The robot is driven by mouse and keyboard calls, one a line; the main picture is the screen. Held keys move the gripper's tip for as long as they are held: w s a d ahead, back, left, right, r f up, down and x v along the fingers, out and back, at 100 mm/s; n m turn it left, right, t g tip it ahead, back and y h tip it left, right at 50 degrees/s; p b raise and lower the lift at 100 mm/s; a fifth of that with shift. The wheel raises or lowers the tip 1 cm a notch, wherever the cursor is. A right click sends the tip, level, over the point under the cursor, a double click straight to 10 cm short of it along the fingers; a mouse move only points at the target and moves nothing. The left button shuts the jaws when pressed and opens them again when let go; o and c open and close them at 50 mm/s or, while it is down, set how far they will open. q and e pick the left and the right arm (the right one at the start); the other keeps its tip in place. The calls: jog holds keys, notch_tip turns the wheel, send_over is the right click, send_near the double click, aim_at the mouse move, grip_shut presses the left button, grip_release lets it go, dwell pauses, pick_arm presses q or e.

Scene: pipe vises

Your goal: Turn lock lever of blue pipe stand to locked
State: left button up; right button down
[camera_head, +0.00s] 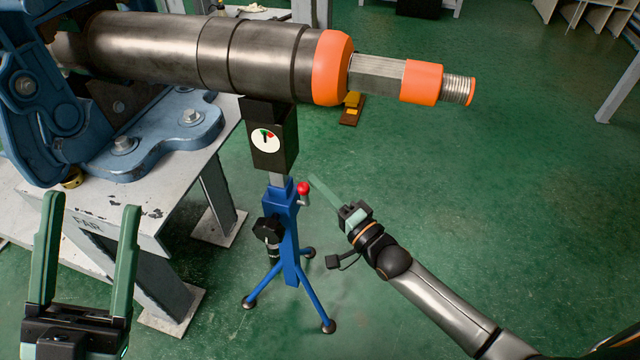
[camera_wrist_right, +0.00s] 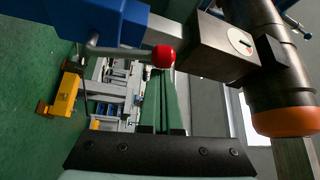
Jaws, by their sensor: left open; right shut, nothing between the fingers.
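The blue pipe stand (camera_head: 284,235) stands on the floor on splayed legs, under the steel pipe (camera_head: 245,52). Its lock lever (camera_head: 303,190) has a red ball end and sits at the upper right of the blue post. In the right wrist view the lever's red ball (camera_wrist_right: 163,56) is on a grey rod beside the blue post (camera_wrist_right: 98,20). My right gripper (camera_head: 314,181) is shut and empty, its green fingertips just right of the ball; I cannot tell whether they touch it. My left gripper (camera_head: 92,207) is open and empty at the lower left, away from the stand.
A dial (camera_head: 265,140) with red and green marks is on the stand's black head. A blue vise (camera_head: 150,135) on a grey table (camera_head: 190,170) fills the left side. The pipe's orange collar (camera_head: 331,68) overhangs above.

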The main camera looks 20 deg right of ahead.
pick_arm(q)
jog(key=shift+f, duration=0.1)
jog(key=shift+f, duration=0.2)
pick_arm(e)
jog(key=shift+s+a+f+n, duration=0.1)
jog(key=shift+s+a+n, duration=0.1)
jog(key=shift+n, duration=0.2)
